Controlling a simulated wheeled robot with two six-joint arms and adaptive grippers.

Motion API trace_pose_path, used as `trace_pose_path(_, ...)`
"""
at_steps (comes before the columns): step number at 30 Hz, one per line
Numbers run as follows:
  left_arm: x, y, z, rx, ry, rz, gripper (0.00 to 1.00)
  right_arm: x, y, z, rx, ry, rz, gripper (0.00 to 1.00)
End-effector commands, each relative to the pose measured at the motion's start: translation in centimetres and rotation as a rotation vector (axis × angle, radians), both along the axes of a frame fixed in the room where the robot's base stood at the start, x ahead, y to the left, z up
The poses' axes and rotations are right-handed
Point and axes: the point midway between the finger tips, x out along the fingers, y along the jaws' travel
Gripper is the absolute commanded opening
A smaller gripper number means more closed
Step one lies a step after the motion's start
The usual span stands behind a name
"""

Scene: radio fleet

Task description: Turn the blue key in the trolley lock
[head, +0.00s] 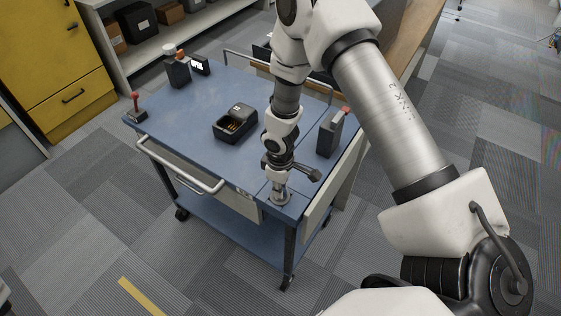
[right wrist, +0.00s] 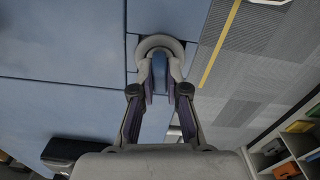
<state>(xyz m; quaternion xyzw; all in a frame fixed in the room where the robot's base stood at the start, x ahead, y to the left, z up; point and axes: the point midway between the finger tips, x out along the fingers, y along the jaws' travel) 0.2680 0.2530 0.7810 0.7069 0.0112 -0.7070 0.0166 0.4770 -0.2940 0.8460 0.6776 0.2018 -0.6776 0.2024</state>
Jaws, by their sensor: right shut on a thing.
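The blue trolley (head: 205,105) stands in the middle of the head view. Its lock (head: 281,199) is a pale round fitting at the near right corner of the top; in the right wrist view it shows as a light ring (right wrist: 160,43). My right gripper (head: 280,184) points down over the lock. In the right wrist view its fingers (right wrist: 160,88) are closed on the blue key (right wrist: 160,70), which stands at the ring. The fingers hide much of the key, and its angle in the lock is hard to tell. My left gripper is out of view.
A black charger (head: 235,122) sits mid-top. A dark radio (head: 331,134) stands right of my right gripper; others (head: 178,71) stand at the far left. A red-topped item (head: 136,107) is at the left corner. A drawer handle (head: 182,168) juts out in front.

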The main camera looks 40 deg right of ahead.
Motion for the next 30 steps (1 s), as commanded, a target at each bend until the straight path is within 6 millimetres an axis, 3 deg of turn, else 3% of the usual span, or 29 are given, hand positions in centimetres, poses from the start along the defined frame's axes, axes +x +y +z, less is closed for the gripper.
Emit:
trace_pose_path(3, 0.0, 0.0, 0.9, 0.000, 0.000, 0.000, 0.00, 0.0, 0.0, 0.3, 0.000, 0.000, 0.068, 0.00)
trace_pose_path(11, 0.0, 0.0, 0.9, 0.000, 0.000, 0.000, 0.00, 0.0, 0.0, 0.0, 0.001, -0.001, 0.101, 0.00)
trace_pose_path(12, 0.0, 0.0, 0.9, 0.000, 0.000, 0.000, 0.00, 0.0, 0.0, 0.0, 0.001, -0.001, 0.101, 0.24)
trace_pose_path(14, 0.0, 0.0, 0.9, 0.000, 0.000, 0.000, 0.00, 0.0, 0.0, 0.0, 0.001, -0.001, 0.100, 0.43)
trace_pose_path(24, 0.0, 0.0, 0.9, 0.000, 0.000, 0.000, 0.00, 0.0, 0.0, 0.4, 0.000, -0.001, 0.099, 0.43)
trace_pose_path(30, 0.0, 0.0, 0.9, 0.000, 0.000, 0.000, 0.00, 0.1, 0.0, 3.8, 0.000, -0.004, 0.100, 0.43)
